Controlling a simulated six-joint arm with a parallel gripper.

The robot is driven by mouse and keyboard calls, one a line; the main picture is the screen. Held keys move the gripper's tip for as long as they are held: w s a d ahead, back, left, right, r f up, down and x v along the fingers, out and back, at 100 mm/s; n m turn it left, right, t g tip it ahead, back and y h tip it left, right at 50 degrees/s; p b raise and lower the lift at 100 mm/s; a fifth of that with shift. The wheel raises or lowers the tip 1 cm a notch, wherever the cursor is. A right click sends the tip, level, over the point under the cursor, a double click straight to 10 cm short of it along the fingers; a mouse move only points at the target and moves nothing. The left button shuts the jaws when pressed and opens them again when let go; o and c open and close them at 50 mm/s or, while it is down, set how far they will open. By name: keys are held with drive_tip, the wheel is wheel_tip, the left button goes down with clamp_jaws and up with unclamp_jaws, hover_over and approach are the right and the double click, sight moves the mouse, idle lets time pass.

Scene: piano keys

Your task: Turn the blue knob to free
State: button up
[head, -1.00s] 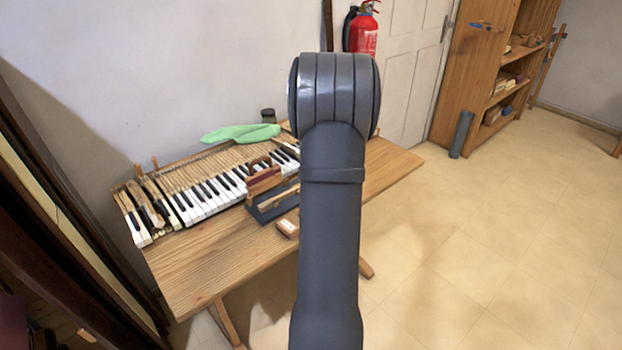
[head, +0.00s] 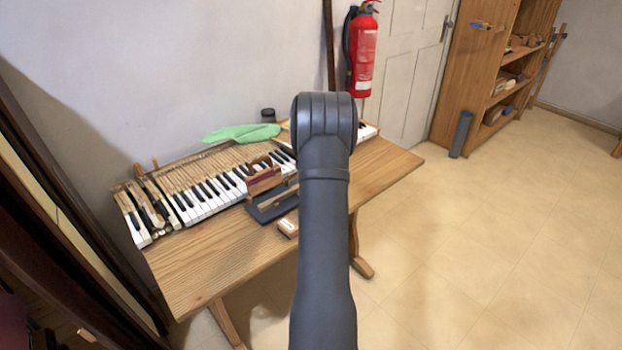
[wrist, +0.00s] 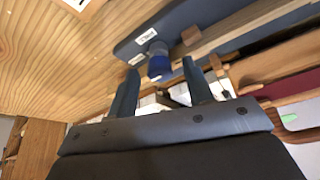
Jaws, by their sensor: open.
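The blue knob (wrist: 159,66) shows in the wrist view, on the edge of a dark blue-grey base (wrist: 190,32). White labels with dark marks, too small to read, sit beside it on the base; I cannot tell which setting the knob is at. My gripper (wrist: 161,65) is open, its two dark fingers pointing toward the base, with the knob between the fingertips in the picture. I cannot tell whether either finger touches it. In the head view the base (head: 262,211) stands on the table before the keys; the knob and my gripper are hidden there.
A wooden piece with a red strip (head: 264,181) rises by the base. The table's front left is clear.

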drive_tip(key=shift+c, duration=0.5)
drive_tip(key=c, duration=0.9)
drive_tip(key=shift+m, duration=0.3)
drive_tip(key=m, duration=0.2)
drive_tip(key=m+h, duration=0.1)
drive_tip(key=shift+a+m+h, duration=0.2)
drive_tip(key=shift+m+h, duration=0.1)
drive_tip(key=shift+m, duration=0.1)
drive_tip(key=m, duration=0.2)
drive_tip(key=m+h, duration=0.1)
drive_tip(key=m, duration=0.1)
drive_tip(key=shift+a+h, duration=0.15)
drive_tip(key=shift+h, duration=0.15)
drive_tip(key=m, duration=0.2)
drive_tip(key=m+h, duration=0.1)
drive_tip(key=m, duration=0.2)
drive_tip(key=shift+w+a+g+h, duration=0.1)
drive_tip(key=shift+a+g+h, duration=0.05)
drive_tip(key=shift+g+h, duration=0.15)
drive_tip(key=shift+w+a+m+g+h, duration=0.15)
drive_tip(key=shift+m+g, duration=0.25)
drive_tip(key=shift+m, duration=0.75)
drive_tip(key=shift+d+m+g+h, duration=0.1)
drive_tip(key=shift+m+g+h, duration=0.25)
drive_tip(key=shift+m, duration=0.8)
